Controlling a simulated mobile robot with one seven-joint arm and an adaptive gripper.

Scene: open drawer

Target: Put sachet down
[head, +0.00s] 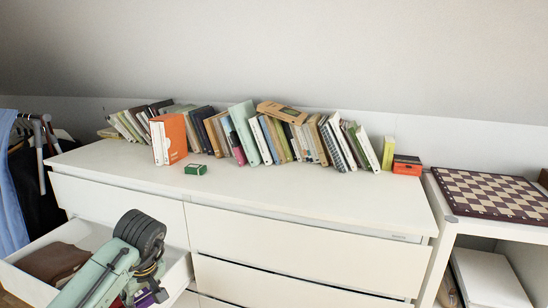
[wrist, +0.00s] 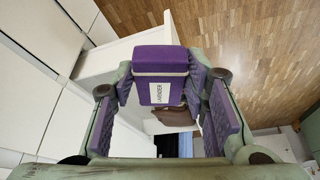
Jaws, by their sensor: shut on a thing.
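A purple sachet (wrist: 160,60) with a white label reading "LAVENDER" is between the two fingers of my gripper (wrist: 160,88) in the wrist view. The fingers are shut on its sides. In the head view my gripper (head: 148,284) is at the open drawer (head: 88,236) at lower left, and a bit of purple sachet (head: 145,298) shows below my wrist. My arm hides most of the gripper there. I cannot tell whether the sachet touches the drawer floor.
A brown folded item (head: 55,262) lies in the drawer's left part. The white dresser top (head: 290,187) holds a row of books (head: 250,135) and a small green box (head: 195,169). A chessboard (head: 492,193) lies on the right-hand shelf. Clothes (head: 10,190) hang at left.

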